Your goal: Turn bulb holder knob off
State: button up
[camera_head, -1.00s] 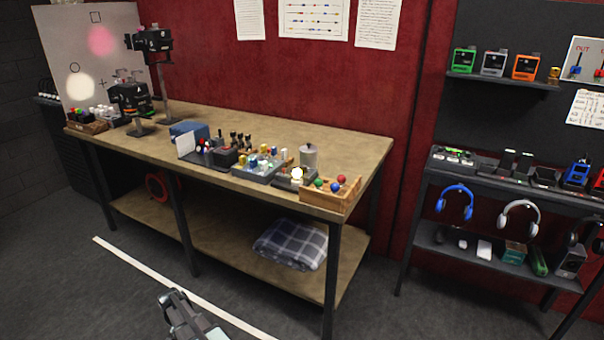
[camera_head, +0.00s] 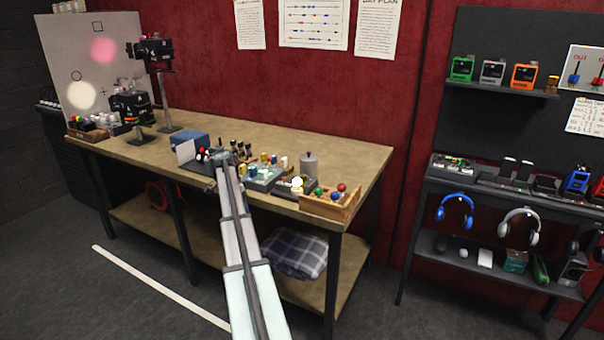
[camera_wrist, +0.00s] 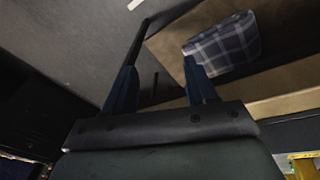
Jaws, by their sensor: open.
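A lit, glowing bulb (camera_head: 298,183) stands on a small dark holder (camera_head: 291,191) near the front right edge of the workbench top. The holder's knob is too small to tell apart. My arm reaches up to the bench's front edge, and my gripper (camera_head: 212,178) is at its far end, left of the bulb holder and apart from it. In the wrist view my gripper (camera_wrist: 158,75) is open, its two dark blue fingers apart with nothing between them. The bulb holder does not show there.
A wooden tray (camera_head: 331,206) with coloured balls is right of the holder, a grey canister (camera_head: 308,165) behind it. A grey tray (camera_head: 261,186) of coloured bulbs is left of it. A plaid blanket (camera_head: 292,250) lies on the lower shelf. Bare bench top lies behind.

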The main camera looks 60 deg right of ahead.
jog(key=s+d+r+m+h, duration=0.1)
jog(key=s+d+r+m, duration=0.25)
jog(key=d+r, duration=0.7)
jog(key=g+h, duration=0.1)
send_near(304, 175)
jog(key=shift+m, duration=0.45)
jog(key=x, duration=0.8)
jog(key=shift+f, duration=0.1)
jog(key=c, duration=1.1)
